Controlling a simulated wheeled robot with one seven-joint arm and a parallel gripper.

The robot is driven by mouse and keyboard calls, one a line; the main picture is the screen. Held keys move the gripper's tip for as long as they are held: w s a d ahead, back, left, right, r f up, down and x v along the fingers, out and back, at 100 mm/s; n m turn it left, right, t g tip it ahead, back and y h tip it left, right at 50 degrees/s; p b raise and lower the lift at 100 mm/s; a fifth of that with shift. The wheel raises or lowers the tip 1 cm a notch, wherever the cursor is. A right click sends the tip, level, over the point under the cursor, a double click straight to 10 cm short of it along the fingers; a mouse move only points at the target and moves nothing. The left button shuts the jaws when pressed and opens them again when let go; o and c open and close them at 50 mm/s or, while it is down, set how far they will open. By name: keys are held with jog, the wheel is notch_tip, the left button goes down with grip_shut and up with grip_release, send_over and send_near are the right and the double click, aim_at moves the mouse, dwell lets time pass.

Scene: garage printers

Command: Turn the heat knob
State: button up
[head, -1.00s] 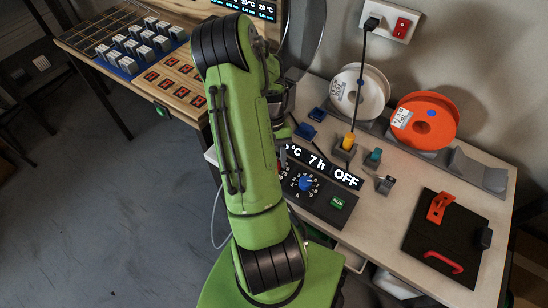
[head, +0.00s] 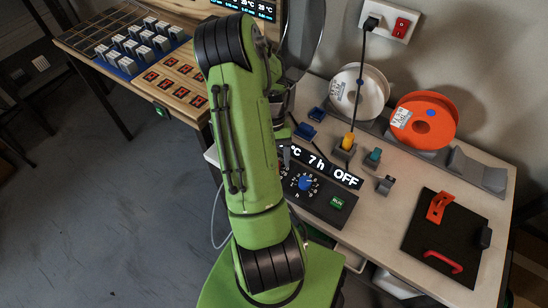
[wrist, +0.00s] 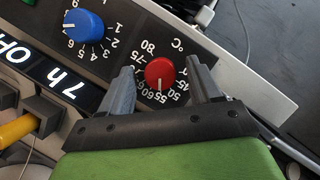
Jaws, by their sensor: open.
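The heat knob (wrist: 160,72) is red, with a white pointer mark and a °C scale around it, in the wrist view. Its pointer faces the 50s part of the scale. My gripper (wrist: 161,76) is open, with one grey finger on each side of the red knob. I see a gap on both sides, but cannot tell how deep the fingertips reach. In the head view my arm hides the red knob. The control panel (head: 322,207) shows there with its blue hour knob (head: 306,183).
The blue knob also shows close beside my gripper in the wrist view (wrist: 84,25). The display (head: 346,178) reads 7 h and OFF. A yellow-topped part (head: 348,142), a white spool (head: 358,92) and an orange spool (head: 424,122) stand behind on the table.

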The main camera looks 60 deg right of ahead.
jog(key=p+v, duration=0.4)
jog(key=v, duration=1.1)
jog(key=shift+r+p, duration=0.4)
